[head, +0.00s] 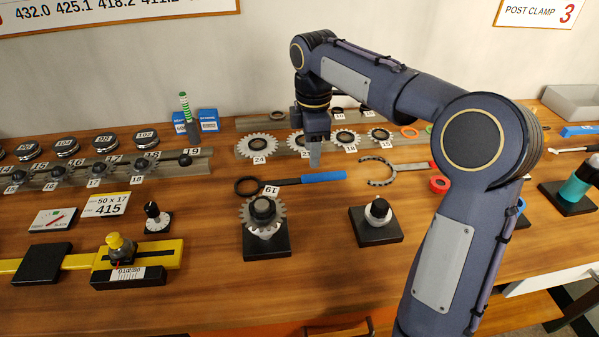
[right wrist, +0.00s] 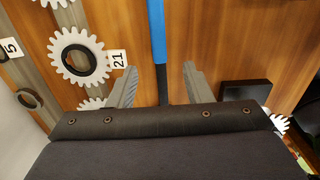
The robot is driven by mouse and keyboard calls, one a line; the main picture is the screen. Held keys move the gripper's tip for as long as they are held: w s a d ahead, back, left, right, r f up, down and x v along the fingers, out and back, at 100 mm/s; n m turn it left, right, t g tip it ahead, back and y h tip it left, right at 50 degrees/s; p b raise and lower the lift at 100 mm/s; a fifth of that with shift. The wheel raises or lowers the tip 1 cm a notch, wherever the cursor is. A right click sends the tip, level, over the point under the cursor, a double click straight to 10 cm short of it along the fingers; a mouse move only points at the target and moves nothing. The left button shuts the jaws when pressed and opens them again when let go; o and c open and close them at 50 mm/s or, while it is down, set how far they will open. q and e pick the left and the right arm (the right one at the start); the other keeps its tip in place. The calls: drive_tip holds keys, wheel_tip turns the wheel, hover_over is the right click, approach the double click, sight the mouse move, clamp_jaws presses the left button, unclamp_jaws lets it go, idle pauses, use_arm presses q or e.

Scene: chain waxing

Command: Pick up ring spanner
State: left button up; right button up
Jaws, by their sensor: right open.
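The ring spanner (head: 322,178) lies flat on the wooden bench in the head view, with a blue handle at the right and a black shaft and ring end at the left. My right gripper (head: 314,156) points down just behind its handle in that picture. In the right wrist view, my right gripper (right wrist: 159,68) is open and empty. The spanner's blue handle (right wrist: 157,30) and dark shaft run lengthwise through the gap between the fingers; I cannot tell how far below the fingertips they are. The ring end is hidden there by the gripper body. My left gripper is not in view.
Several toothed sprockets (head: 257,146) stand on a grey rail behind the spanner. A hook-ended tool with a red handle (head: 405,166) lies to its right. In front are a sprocket on a black block (head: 266,240) and another black block (head: 376,230) with a knob.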

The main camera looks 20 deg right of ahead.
sight(308, 176)
drive_tip(key=shift+s+f, duration=0.25)
drive_tip(key=shift+f, duration=0.75)
drive_tip(key=f, duration=0.5)
drive_tip(key=shift+w+a+b, duration=0.2)
drive_tip(key=shift+w+b, duration=0.15)
drive_tip(key=shift+c, duration=0.4)
clamp_jaws()
